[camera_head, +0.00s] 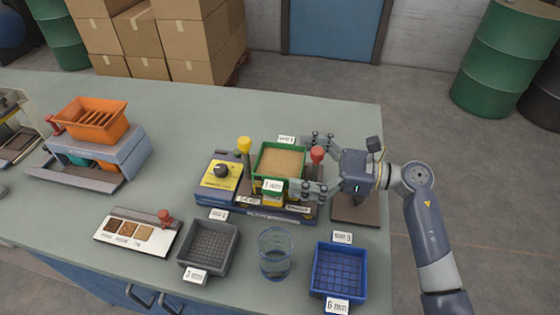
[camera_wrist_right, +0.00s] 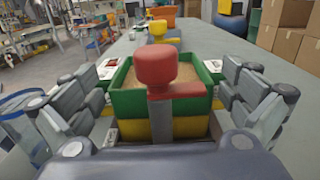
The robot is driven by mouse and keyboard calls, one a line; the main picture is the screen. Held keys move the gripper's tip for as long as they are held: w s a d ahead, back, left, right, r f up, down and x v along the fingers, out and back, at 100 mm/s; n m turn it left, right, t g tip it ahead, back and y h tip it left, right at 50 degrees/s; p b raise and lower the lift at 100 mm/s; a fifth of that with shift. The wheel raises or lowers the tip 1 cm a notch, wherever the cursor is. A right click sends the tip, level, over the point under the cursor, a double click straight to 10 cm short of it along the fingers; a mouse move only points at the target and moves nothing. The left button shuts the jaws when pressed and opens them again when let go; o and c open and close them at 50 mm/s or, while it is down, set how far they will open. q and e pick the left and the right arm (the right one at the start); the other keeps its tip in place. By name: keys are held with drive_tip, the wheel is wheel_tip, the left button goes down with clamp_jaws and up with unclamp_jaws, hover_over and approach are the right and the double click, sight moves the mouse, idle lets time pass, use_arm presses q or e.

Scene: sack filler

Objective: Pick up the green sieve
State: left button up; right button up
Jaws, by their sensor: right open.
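The green sieve (camera_head: 279,161) is a square green frame with tan grainy material in it, sitting on a blue and yellow machine (camera_head: 265,214) near the middle of the table. My right gripper (camera_head: 316,164) is open at the right side of the sieve. In the right wrist view, the fingers of my gripper (camera_wrist_right: 160,100) are spread to both sides of the green sieve (camera_wrist_right: 128,100). A red knob (camera_wrist_right: 157,66) on a post stands between the gripper and the sieve and hides part of it. I cannot tell whether a finger touches the sieve. My left gripper is not in view.
A grey sieve (camera_head: 209,247), a glass of clear liquid (camera_head: 274,254) and a blue sieve (camera_head: 339,271) stand in front of the machine. A yellow knob (camera_head: 244,145) rises at its back left. An orange hopper (camera_head: 91,119) stands at far left. The back of the table is clear.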

sight(295, 172)
drive_tip(key=shift+w+a, duration=0.1)
drive_tip(key=shift+a, duration=0.3)
drive_tip(key=shift+d, duration=0.1)
drive_tip(key=c, duration=1)
drive_tip(key=shift+c, duration=0.2)
drive_tip(key=shift+r, duration=0.1)
drive_tip(key=shift+r, duration=0.3)
wheel_tip(295, 172, up, 17)
drive_tip(key=b, duration=0.2)
